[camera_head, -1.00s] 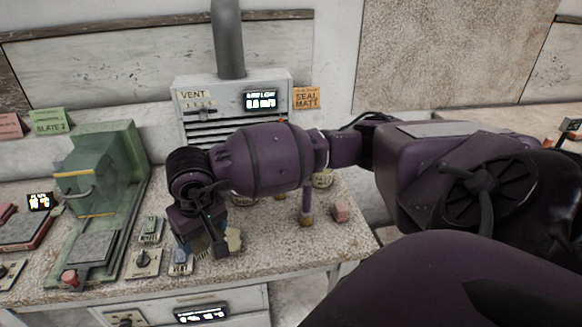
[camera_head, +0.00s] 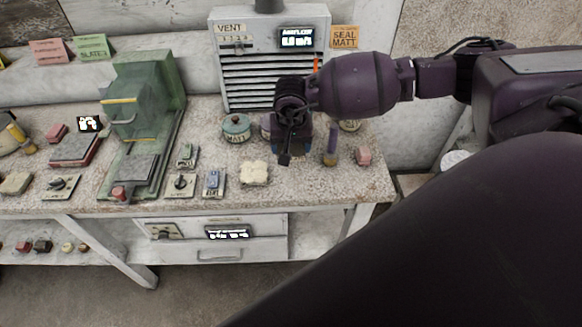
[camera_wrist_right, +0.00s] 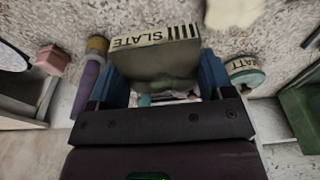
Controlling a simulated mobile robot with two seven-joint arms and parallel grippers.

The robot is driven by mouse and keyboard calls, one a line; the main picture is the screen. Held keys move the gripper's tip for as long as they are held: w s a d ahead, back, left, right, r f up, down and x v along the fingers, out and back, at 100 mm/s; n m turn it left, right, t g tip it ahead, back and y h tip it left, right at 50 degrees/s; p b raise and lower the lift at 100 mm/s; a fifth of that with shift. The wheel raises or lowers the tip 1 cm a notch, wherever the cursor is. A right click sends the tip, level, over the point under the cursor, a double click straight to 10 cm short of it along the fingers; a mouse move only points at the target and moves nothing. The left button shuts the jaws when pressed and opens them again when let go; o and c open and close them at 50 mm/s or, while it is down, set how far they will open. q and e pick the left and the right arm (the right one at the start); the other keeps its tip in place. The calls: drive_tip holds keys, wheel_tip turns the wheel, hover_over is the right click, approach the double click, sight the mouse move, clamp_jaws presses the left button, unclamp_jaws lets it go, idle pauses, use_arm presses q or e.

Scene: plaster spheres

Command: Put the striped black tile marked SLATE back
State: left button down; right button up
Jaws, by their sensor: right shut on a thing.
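The SLATE tile (camera_wrist_right: 160,62) is a dark grey-green block in the right wrist view. The edge toward the bench bears a pale label reading SLATE with black stripes. My right gripper (camera_wrist_right: 164,78) is shut on it, with a blue finger at each side. In the head view my right gripper (camera_head: 290,150) hangs over the bench in front of the vent box; the tile is mostly hidden there. My left gripper is out of view.
A teal-lidded tin (camera_head: 236,128), a cream lump (camera_head: 254,173), a purple-handled tool (camera_head: 331,145) and a pink block (camera_head: 364,155) stand near the gripper. A green press (camera_head: 145,90) is left; the vent box (camera_head: 270,68) is behind. Bare bench (camera_head: 300,185) shows in front.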

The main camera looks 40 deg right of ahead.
sight(291, 175)
drive_tip(key=shift+f, duration=4.9)
drive_tip(key=o, duration=1.2)
